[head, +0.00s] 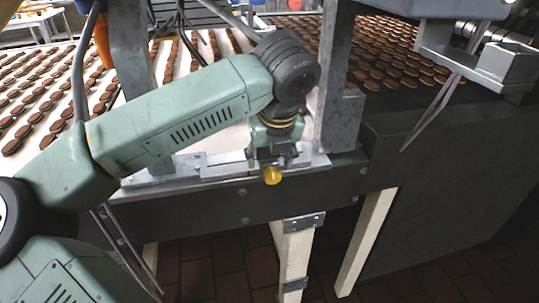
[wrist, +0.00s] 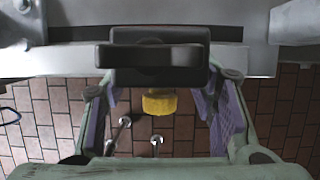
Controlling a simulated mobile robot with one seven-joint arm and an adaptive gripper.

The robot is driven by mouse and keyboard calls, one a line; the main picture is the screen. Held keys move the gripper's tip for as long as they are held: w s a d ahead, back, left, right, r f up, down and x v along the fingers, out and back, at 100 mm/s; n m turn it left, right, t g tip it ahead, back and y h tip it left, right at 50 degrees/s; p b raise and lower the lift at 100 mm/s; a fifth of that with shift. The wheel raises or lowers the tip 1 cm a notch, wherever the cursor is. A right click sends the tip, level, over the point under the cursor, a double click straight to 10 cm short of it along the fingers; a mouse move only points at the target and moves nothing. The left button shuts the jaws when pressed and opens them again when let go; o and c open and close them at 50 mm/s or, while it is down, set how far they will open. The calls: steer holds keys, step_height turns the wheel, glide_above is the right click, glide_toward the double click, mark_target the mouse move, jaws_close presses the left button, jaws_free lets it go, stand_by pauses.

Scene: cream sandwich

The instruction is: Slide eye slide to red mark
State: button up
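The eye slide appears to be the dark block (wrist: 190,57) with a yellow knob (wrist: 159,102) in the wrist view; I cannot confirm its name. The yellow knob also shows in the head view (head: 272,175), at the front edge of the metal rail below my gripper (head: 273,158). In the wrist view, my gripper (wrist: 160,92) is open. Its purple-padded fingers stand left and right of the knob, with visible gaps on both sides. Most of the block is hidden behind my gripper in the head view. I cannot make out a red mark in either view.
A pale conveyor (head: 200,75) carries rows of brown sandwich biscuits behind the rail (head: 225,168). A metal post (head: 334,70) stands just right of my gripper. Pale legs (head: 294,255) support the dark frame (head: 210,205). Brick floor lies below.

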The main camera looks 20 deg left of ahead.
mark_target(247, 168)
jaws_close()
stand_by(0.4)
steer(key=shift+a, duration=0.1)
steer(key=s+a+b, duration=0.2)
steer(key=a, duration=0.1)
steer(key=shift+f, duration=0.15)
steer(key=shift+s+a, duration=0.25)
steer(key=shift+a, duration=0.05)
steer(key=shift+r, duration=0.2)
steer(key=shift+o, duration=0.9)
jaws_free()
